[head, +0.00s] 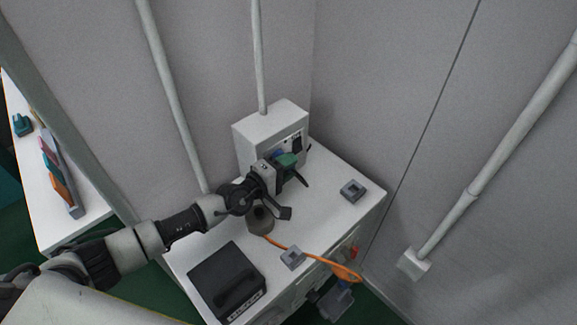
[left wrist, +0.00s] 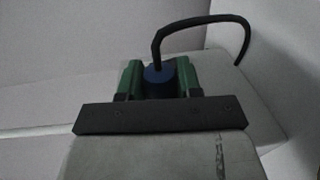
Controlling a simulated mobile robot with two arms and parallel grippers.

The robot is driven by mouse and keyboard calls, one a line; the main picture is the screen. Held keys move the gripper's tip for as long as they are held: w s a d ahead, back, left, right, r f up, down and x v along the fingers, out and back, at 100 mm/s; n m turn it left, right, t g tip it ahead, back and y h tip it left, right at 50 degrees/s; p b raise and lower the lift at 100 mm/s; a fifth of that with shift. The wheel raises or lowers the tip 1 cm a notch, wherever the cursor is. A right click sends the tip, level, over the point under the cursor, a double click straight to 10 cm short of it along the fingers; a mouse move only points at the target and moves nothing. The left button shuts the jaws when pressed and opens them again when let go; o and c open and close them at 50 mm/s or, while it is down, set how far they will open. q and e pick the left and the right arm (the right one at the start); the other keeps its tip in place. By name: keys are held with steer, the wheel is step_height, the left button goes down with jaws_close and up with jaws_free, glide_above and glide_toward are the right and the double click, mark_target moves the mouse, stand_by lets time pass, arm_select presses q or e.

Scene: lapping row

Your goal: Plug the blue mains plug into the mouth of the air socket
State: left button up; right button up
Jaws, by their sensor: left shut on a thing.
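The blue mains plug (left wrist: 158,76) sits between the green finger pads of my left gripper (left wrist: 160,82) in the left wrist view. A black cable rises from the plug and arcs to the right. In the head view my left gripper (head: 288,172) is at the front of a white wall box (head: 262,133), with a bit of blue (head: 279,153) showing beside its green pad. The box's front panel has dark fittings (head: 297,143), partly hidden by the gripper. I cannot tell which is the air socket's mouth, or whether the plug touches it. My right gripper is not seen.
The white bench top (head: 322,215) holds a black case with a handle (head: 227,282), a round grey-brown holder (head: 260,219), and two small grey square pieces (head: 353,190) (head: 292,258). An orange cable (head: 318,259) runs over the front edge. Walls close in behind and right.

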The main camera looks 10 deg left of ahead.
arm_select(q)
steer(key=o, duration=1)
steer(key=shift+w+a, duration=0.1)
steer(key=v, duration=0.9)
steer(key=shift+s+a+f, duration=0.1)
steer(key=shift+s+a, duration=0.05)
steer(key=shift+s, duration=0.2)
steer(key=shift+s+a, duration=0.3)
steer(key=shift+s, duration=0.2)
